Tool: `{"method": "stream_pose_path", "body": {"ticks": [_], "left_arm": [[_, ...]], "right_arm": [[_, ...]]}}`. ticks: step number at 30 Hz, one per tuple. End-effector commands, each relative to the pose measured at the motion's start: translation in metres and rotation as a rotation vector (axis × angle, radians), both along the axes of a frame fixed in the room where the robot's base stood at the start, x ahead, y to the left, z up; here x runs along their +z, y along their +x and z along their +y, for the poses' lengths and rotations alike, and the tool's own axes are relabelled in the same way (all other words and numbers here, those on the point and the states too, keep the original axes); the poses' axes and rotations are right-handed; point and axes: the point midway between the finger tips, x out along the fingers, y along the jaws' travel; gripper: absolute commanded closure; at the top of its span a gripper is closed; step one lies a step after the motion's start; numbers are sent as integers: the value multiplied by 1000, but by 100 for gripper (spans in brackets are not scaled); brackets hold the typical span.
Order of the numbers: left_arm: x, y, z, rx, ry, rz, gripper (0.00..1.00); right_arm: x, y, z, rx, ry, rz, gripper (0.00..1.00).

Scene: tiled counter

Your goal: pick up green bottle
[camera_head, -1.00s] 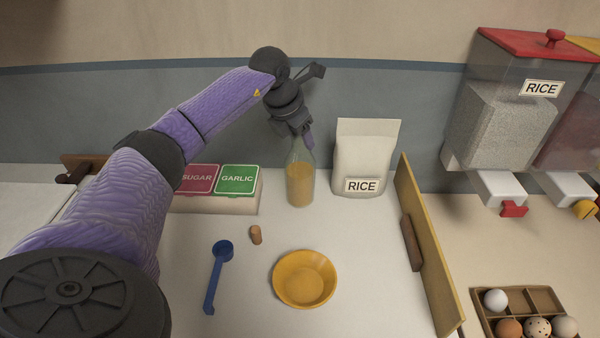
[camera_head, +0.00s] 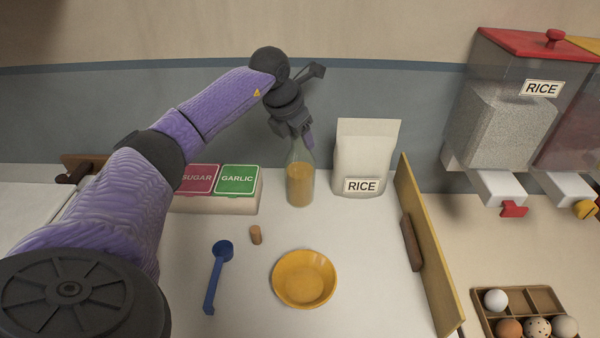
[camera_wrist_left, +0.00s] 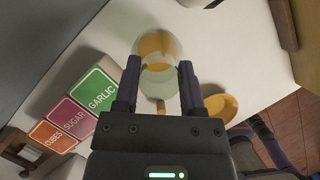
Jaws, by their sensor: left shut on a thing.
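A clear, faintly greenish bottle (camera_head: 300,182) with yellow-orange contents stands upright on the white counter, between the spice boxes and the rice bag. My left gripper (camera_head: 306,138) is at its neck from above, shut on it. In the left wrist view the bottle (camera_wrist_left: 157,68) sits between the two fingers of the left gripper (camera_wrist_left: 158,80). The bottle's top is hidden behind the gripper. The right gripper does not show.
A white rice bag (camera_head: 364,160) stands close right of the bottle. Sugar and garlic boxes (camera_head: 215,190) are left. A cork (camera_head: 256,235), blue scoop (camera_head: 217,275) and yellow bowl (camera_head: 304,279) lie in front. A wooden board (camera_head: 430,250) edges the right side.

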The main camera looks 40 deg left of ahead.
Motion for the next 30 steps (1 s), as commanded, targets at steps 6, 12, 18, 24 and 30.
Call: {"method": "stream_pose_path", "body": {"ticks": [6,12,18,24,30], "left_arm": [[0,0,0,0,1,-1,100],[1,0,0,0,1,-4,100],[27,1,0,0,0,-8,100],[77,1,0,0,0,-8,100],[101,0,0,1,-1,-5,100]], "right_arm": [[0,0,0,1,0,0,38],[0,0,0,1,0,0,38],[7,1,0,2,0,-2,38],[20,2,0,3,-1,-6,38],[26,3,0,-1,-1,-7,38]]}}
